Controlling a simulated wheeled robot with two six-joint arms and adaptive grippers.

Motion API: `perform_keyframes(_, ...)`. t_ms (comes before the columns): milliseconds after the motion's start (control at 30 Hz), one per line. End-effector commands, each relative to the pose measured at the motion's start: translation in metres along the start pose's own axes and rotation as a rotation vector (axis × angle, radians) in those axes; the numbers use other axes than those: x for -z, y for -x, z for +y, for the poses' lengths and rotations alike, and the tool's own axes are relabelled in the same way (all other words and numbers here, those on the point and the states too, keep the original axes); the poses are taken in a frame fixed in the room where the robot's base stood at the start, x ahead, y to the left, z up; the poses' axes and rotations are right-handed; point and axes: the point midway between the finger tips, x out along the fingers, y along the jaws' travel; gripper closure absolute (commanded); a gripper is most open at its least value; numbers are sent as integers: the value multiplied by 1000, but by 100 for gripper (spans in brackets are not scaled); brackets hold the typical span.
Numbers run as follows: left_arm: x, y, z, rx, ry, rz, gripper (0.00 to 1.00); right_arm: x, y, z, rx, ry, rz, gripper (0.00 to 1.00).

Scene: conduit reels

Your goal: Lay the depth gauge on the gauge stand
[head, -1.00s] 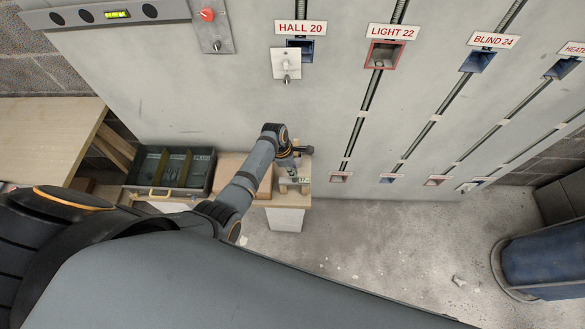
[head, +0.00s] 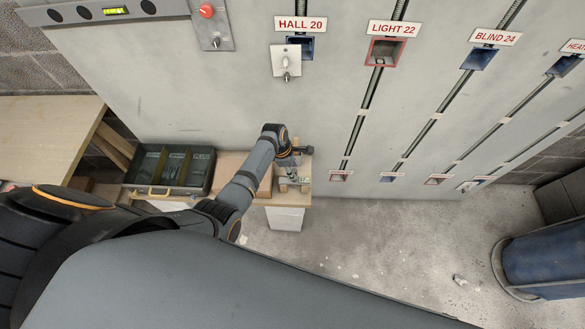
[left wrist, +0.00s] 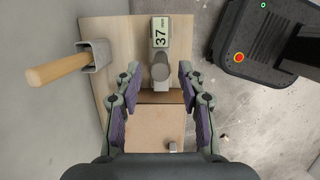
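The depth gauge (left wrist: 160,62) is grey with a pale display reading 37 mm. In the left wrist view it lies over the small bench, its round end towards me. A brown wooden block (left wrist: 148,97) under its near end may be the gauge stand; I cannot tell whether they touch. My left gripper (left wrist: 160,72) is open, with its purple-padded fingers on either side of the gauge's round end and gaps between. In the head view the left gripper (head: 291,160) is over the bench by the wall, partly hiding the gauge (head: 303,178). My right gripper is not in view.
A wooden handle (left wrist: 58,69) sticks out of a grey holder (left wrist: 95,57) left of the gauge. A divided dark tray (head: 170,168) stands left of the bench (head: 286,200). The wall panel (head: 230,100) rises close behind. A blue drum (head: 545,255) stands far right.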

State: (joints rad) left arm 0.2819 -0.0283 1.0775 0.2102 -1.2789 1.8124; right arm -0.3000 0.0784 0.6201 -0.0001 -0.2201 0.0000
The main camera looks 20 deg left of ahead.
Motion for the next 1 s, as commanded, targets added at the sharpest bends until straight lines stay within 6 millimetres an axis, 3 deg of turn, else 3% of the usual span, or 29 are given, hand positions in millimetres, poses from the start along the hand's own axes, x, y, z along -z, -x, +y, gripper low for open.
perform_keyframes(367,0,4,0,0,0,0,54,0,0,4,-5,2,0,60)
perform_keyframes(467,0,19,1,-3,0,0,54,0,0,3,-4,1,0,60)
perform_keyframes(800,0,98,1,-4,-1,0,54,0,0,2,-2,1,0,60)
perform_keyframes(1000,0,118,0,0,0,0,54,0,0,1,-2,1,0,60)
